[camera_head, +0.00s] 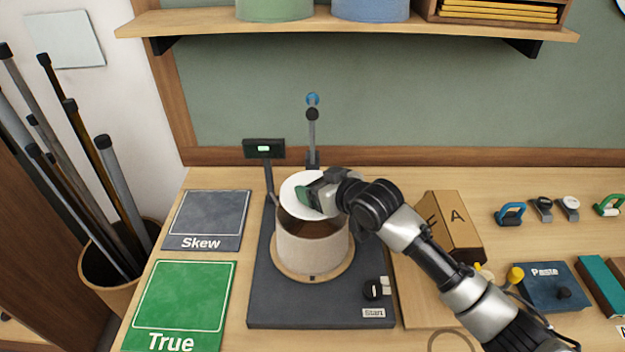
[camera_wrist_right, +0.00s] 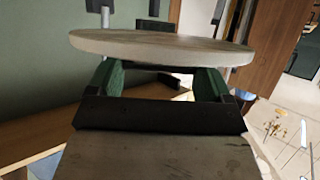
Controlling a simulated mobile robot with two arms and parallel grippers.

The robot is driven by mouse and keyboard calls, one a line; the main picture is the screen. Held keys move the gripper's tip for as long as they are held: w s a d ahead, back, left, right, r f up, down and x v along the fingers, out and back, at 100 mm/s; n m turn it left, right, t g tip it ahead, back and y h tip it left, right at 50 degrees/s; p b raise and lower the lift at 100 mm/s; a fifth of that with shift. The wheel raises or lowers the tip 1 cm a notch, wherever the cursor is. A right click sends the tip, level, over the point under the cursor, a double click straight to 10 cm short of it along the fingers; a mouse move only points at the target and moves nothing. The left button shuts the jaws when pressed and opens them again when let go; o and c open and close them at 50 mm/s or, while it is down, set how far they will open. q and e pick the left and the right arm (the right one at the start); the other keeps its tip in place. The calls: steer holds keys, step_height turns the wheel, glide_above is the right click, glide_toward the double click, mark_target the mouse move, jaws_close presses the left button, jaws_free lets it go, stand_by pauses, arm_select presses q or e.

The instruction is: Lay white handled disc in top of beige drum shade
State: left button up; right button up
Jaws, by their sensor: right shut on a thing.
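The white handled disc (camera_head: 296,184) is held by my right gripper (camera_head: 315,197) over the back left part of the beige drum shade (camera_head: 312,252). The right gripper is shut on the disc's handle, which is mostly hidden. In the right wrist view the disc (camera_wrist_right: 160,47) shows nearly edge-on just beyond the green-padded fingers (camera_wrist_right: 158,82). The shade stands upright, and the front of its dark open top shows below the disc. I cannot tell whether the disc touches the rim. My left gripper is not in view.
The shade stands on a round wooden base (camera_head: 283,270) on a dark mat (camera_head: 266,305) with a Start label. A small display (camera_head: 264,149) and a thin post (camera_head: 311,140) stand behind. Skew (camera_head: 205,220) and True (camera_head: 180,305) panels lie left. A box (camera_head: 450,225) stands right.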

steer(key=shift+s+d+f+b, duration=0.1)
steer(key=shift+s+f+b, duration=0.05)
steer(key=shift+f+b, duration=0.3)
steer(key=shift+w+a+f+b, duration=0.15)
steer(key=shift+f+b, duration=0.25)
steer(key=shift+f, duration=0.15)
steer(key=shift+w+a+f+b, duration=0.15)
steer(key=shift+f+b, duration=0.2)
steer(key=shift+f, duration=0.15)
step_height(320, 180, down, 2)
steer(key=shift+w+f+b, duration=0.1)
steer(key=shift+b, duration=0.55)
steer(key=shift+f, duration=0.3)
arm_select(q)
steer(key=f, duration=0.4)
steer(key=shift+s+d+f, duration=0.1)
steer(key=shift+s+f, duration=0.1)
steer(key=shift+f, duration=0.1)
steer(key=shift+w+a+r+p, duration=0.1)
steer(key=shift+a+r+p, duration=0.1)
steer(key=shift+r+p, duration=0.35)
arm_select(e)
steer(key=shift+f, duration=0.15)
